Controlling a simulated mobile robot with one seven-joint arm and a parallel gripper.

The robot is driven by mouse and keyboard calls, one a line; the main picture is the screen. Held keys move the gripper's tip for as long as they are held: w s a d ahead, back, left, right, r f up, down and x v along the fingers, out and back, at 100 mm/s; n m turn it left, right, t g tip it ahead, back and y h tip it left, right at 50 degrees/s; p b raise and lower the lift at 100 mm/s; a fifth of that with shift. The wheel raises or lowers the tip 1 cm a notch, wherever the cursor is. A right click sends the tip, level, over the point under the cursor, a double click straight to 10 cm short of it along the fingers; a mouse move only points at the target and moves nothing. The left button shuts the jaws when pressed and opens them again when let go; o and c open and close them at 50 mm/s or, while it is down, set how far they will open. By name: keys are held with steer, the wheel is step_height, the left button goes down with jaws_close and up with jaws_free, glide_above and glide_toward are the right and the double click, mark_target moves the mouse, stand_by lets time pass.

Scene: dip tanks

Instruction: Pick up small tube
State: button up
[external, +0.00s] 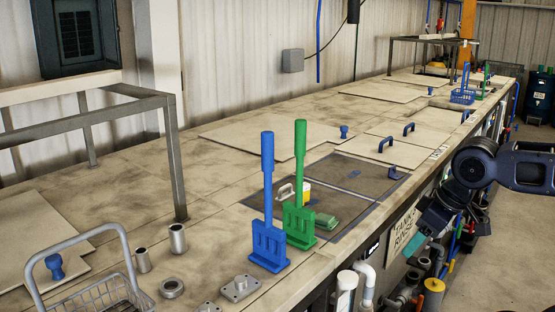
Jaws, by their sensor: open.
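Two grey metal tubes stand upright on the bench top at the lower left. The smaller tube (143,260) is on the left, and a slightly larger tube (177,238) stands just behind it to the right. My gripper (412,236) is at the right, beyond the bench's front edge and pointing down and left. It is far from both tubes and holds nothing that I can see. Its fingertips are small and dark here, with a teal part near them.
A wire basket (84,293), a metal ring (171,288) and a flanged plate (240,288) are near the tubes. A blue paddle (268,215) and a green paddle (300,195) stand between them and my gripper. A grey frame (173,160) rises behind the tubes.

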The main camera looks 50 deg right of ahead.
step_height(320, 180, up, 10)
steer(key=w+a+r+n+g, duration=0.1)
steer(key=w+a+r+n, duration=0.1)
steer(key=w+r, duration=0.3)
steer(key=w+a+r+n, duration=0.2)
steer(key=w+r, duration=0.1)
steer(key=w, duration=0.5)
steer(key=w+a+r+n, duration=0.3)
steer(key=w+a, duration=0.1)
steer(key=w, duration=0.8)
steer(key=n+g, duration=0.4)
steer(key=n, duration=0.5)
glide_above(142, 258)
steer(key=w+d, duration=0.1)
steer(key=w, duration=0.1)
step_height(142, 258, down, 12)
steer(key=f, duration=1.8)
steer(key=shift+s+d+f, duration=0.1)
steer(key=shift+d+f, duration=0.1)
steer(key=shift+f, duration=0.15)
steer(key=shift+a+f, duration=0.2)
steer(key=shift+f, duration=1.15)
steer(key=shift+a+f, duration=0.15)
steer(key=shift+f, duration=1.2)
steer(key=c, duration=1.1)
